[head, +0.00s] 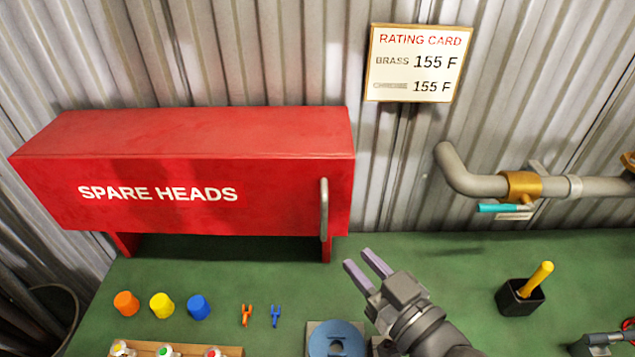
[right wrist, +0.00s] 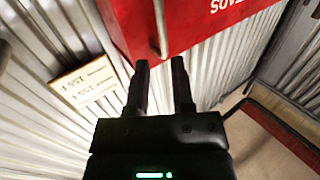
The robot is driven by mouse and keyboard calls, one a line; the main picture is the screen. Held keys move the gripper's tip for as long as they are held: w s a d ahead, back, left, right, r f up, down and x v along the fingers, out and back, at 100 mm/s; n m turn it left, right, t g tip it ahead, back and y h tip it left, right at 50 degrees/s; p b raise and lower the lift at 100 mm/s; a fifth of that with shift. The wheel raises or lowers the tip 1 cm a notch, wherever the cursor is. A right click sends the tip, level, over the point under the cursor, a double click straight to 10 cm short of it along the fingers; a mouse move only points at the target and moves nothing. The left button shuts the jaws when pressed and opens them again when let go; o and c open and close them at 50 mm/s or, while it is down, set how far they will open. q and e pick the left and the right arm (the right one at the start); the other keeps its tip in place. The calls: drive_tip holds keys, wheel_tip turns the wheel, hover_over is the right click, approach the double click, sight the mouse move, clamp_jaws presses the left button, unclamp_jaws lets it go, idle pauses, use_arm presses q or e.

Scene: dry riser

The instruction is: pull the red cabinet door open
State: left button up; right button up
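The red cabinet (head: 270,185) marked SPARE HEADS stands on short red legs at the left, against the corrugated wall. Its door is shut, with a vertical grey bar handle (head: 324,209) near the right edge. My right gripper (head: 368,264) is open and empty, to the right of and below the handle, apart from it. In the right wrist view, the two dark fingers (right wrist: 160,75) point toward the red cabinet (right wrist: 200,22), with the handle (right wrist: 160,28) just beyond and between them. My left gripper is not in view.
Orange, yellow and blue caps (head: 161,306) and small orange and blue forks (head: 275,315) lie on the green bench (head: 420,250) before the cabinet. A wooden rack (head: 140,348) and a blue round piece (head: 335,340) sit at the front. A black cup (head: 520,297) and grey pipe (head: 480,184) are right.

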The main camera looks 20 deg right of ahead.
sight(326, 224)
drive_tip(key=x, duration=0.5)
drive_tip(key=b+x, duration=0.1)
drive_tip(key=x, duration=0.3)
drive_tip(key=shift+w+a+r, duration=0.2)
drive_tip(key=shift+w+r, duration=0.05)
drive_tip(key=shift+w, duration=0.1)
clamp_jaws()
idle(0.9)
